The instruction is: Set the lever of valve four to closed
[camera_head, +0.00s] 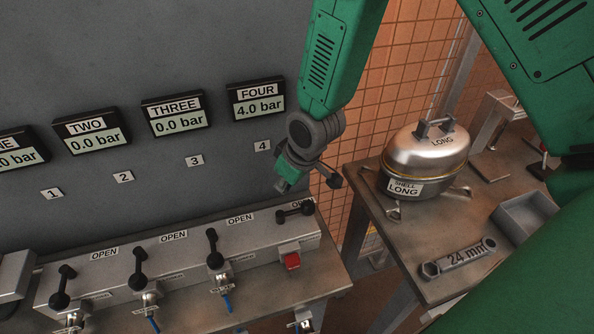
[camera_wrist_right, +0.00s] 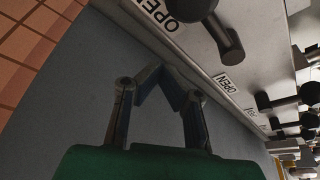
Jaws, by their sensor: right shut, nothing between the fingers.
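The lever of valve four (camera_head: 295,211) is a black handle with a round knob, lying sideways at the right end of the grey valve block. Its OPEN label is partly covered in the head view. The FOUR display (camera_head: 257,99) reads 4.0 bar. My right gripper (camera_head: 283,186) is shut and empty, just above and behind this lever, apart from it. In the right wrist view the closed fingers (camera_wrist_right: 160,85) are in front of the grey panel, with a black lever (camera_wrist_right: 225,37) and an OPEN label (camera_wrist_right: 160,12) beyond them. My left gripper is not in view.
The other levers, such as valve three's (camera_head: 214,248), stand upright along the block; their visible displays read 0.0 bar. A red part (camera_head: 291,261) sits below lever four. At right, a table (camera_head: 405,240) holds a metal shell (camera_head: 425,160), a wrench (camera_head: 458,258) and a grey tray (camera_head: 525,214).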

